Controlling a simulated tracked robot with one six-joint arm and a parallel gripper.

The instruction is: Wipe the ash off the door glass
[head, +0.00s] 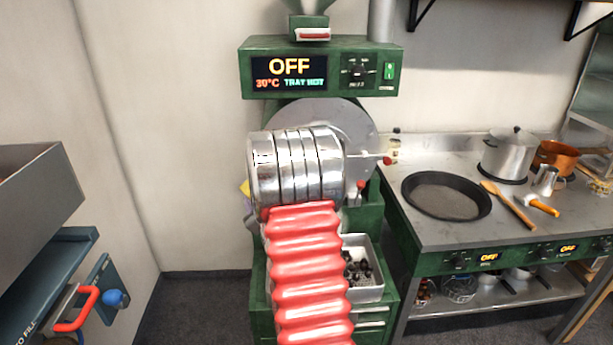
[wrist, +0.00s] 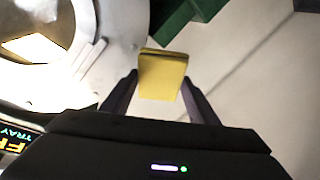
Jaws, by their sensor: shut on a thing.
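My gripper (wrist: 160,79) is shut on a yellow sponge (wrist: 161,67), held between its two dark fingers. A yellow corner of the sponge (head: 245,188) shows in the head view at the left of my silver wrist, which hides the gripper itself. The round grey roaster door (head: 352,116) is behind my arm. In the wrist view the door (wrist: 112,60) is at the left, with a bright, glared window of glass (wrist: 32,48). The sponge appears to the side of the glass, apart from it. I cannot make out ash on the glass. My arm hides the glass in the head view.
A panel reading OFF, 30°C, TRAY HOT (head: 290,72) is above the door. A tray of dark pieces (head: 368,292) sits below right. The stove counter at right holds a pan (head: 446,196), pots (head: 507,155) and utensils. Open floor is at left.

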